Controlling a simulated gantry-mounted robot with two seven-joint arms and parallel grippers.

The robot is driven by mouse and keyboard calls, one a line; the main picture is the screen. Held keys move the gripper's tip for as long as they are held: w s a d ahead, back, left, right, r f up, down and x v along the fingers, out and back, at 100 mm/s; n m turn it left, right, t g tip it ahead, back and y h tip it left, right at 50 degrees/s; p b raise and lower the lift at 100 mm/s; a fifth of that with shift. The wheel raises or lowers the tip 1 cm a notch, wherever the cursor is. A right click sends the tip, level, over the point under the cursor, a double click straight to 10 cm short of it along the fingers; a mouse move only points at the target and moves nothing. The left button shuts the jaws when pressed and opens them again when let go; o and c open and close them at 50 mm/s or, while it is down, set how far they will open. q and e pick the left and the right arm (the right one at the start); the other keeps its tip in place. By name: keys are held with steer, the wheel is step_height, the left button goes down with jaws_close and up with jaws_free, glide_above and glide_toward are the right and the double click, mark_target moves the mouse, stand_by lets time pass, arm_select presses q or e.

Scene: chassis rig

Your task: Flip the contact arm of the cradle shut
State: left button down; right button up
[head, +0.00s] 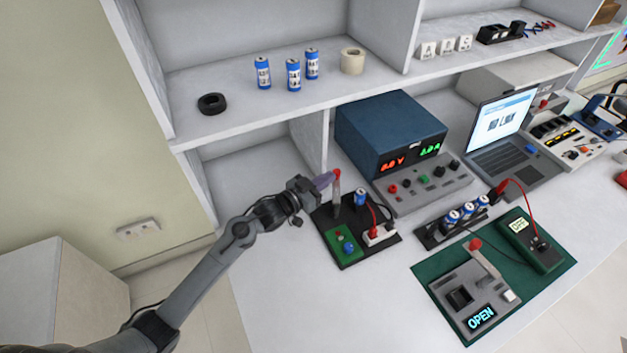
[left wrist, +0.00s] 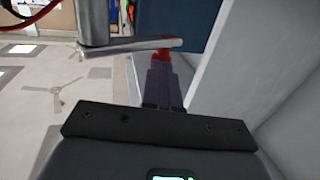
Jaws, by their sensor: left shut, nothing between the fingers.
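The cradle is a black base board (head: 325,217) on the bench in the head view. Its metal contact arm (head: 336,192) stands up from the board and ends in a red tip (head: 337,174). A blue cell (head: 360,198) stands just right of the arm. My left gripper (head: 326,180) is shut and empty, its purple fingers at the red tip. In the left wrist view the closed fingers (left wrist: 162,80) point at the red tip (left wrist: 161,54) and look in contact or nearly so; the metal arm (left wrist: 125,46) runs left from it. My right gripper is not in view.
The board also carries a green pad (head: 343,244) with buttons and a white block (head: 380,236). A blue power supply (head: 390,128) stands close behind. To the right are a cell holder (head: 428,236) and a grey device (head: 473,293) reading OPEN on a green mat (head: 424,268).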

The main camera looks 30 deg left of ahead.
mark_target(339, 183)
arm_select(q)
steer(key=m+g+h, duration=0.1)
steer(key=m+h, duration=0.1)
steer(key=w+d+m+g+h+b, duration=0.1)
steer(key=h, duration=0.1)
steer(key=w+m+g+h+b, duration=0.1)
steer(key=m+g+h, duration=0.1)
steer(key=h, duration=0.1)
steer(key=shift+w+d+m, duration=0.2)
steer(key=shift+d+m, duration=0.1)
steer(key=shift+d+f+m+g+h+b, duration=0.1)
steer(key=shift+d+m+g+h+b, duration=0.15)
steer(key=shift+g+h+b, duration=0.25)
steer(key=shift+w+d+b, duration=0.25)
steer(key=shift+d+b, duration=0.05)
steer(key=shift+b, duration=0.05)
steer(key=s+d+r+m+g+h+p, duration=0.1)
steer(key=d+r+p, duration=0.3)
steer(key=d+r, duration=0.7)
steer(key=shift+s+d+r+g+p, duration=0.2)
steer(key=shift+s+d+g+p, duration=0.15)
steer(key=shift+d, duration=0.2)
